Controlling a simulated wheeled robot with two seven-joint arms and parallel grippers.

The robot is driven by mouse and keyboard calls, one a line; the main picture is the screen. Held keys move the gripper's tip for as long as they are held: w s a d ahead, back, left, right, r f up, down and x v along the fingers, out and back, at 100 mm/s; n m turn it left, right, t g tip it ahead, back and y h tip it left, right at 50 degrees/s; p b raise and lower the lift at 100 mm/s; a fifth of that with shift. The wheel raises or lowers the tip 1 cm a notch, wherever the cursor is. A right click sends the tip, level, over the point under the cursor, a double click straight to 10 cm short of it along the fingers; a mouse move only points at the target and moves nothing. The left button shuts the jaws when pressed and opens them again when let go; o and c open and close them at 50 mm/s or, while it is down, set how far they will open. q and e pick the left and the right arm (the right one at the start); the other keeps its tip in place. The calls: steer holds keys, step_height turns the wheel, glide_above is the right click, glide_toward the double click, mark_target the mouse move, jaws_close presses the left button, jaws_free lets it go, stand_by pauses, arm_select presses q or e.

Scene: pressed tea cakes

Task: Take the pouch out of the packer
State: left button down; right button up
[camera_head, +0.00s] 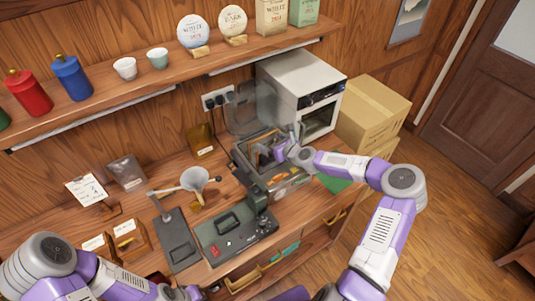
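The packer (243,160) is a dark box on the counter with its clear lid (245,110) standing open at the back. My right gripper (278,151) reaches into its opening from the right. The fingertips are small and partly hidden, so I cannot tell whether they are open or shut. Orange-brown patches show in the chamber beside the gripper and at the packer's front; I cannot make out the pouch's outline. My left arm (60,275) is low at the left. Its gripper is not clearly seen at the bottom edge.
A white oven-like machine (292,80) stands behind the packer, and a cardboard box (370,112) to the right. A dark green device with a lever (232,228) is in front. A shelf (170,85) runs above.

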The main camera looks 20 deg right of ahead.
steer(key=c, duration=1.3)
steer(key=shift+r, duration=0.15)
